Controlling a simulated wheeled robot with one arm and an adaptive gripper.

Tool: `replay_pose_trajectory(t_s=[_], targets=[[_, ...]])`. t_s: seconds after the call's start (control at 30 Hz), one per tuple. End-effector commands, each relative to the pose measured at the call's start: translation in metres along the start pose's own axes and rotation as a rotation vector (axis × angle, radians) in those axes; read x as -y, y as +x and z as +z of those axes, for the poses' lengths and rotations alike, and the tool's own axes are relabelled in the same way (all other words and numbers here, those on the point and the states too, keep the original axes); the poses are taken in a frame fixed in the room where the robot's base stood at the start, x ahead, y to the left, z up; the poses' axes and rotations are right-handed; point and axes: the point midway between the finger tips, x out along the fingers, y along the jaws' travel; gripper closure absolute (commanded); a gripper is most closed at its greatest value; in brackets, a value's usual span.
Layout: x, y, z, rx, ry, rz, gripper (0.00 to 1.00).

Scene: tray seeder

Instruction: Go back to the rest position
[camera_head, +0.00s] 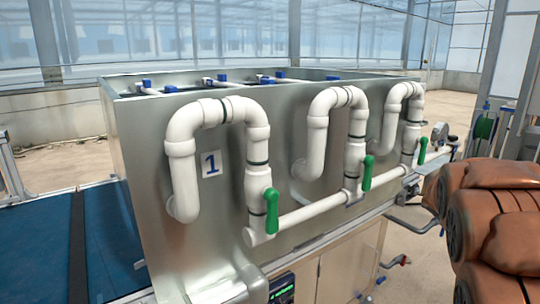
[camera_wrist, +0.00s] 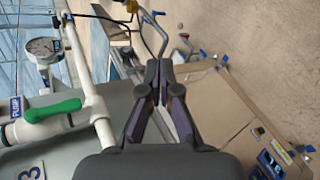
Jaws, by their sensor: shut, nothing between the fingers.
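My gripper (camera_wrist: 158,80) shows in the wrist view with its dark fingers together and nothing between them. It is in the air beside the tray seeder's pipework, clear of the green valve handle (camera_wrist: 52,111) at the left of that view. In the head view, the metal tank (camera_head: 285,200) of the seeder carries white pipes and several green valve handles (camera_head: 271,210). My gripper does not show in the head view.
A pressure gauge (camera_wrist: 42,48) on a white pipe stands at the upper left of the wrist view. A beige cabinet (camera_wrist: 222,112) with a control display (camera_wrist: 270,165) is at the right. A blue conveyor belt (camera_head: 35,250) runs left of the tank. Bare floor (camera_wrist: 255,45) lies beyond.

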Motion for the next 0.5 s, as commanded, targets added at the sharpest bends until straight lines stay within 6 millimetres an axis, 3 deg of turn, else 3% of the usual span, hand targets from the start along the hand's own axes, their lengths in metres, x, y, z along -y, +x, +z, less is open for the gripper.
replay_pose_trajectory(t_s=[0.2,0.5], targets=[[0.091,-0.069,-0.006,0.063,0.339,-0.238,1.00],[0.238,-0.180,-0.028,0.188,0.671,-0.630,1.00]])
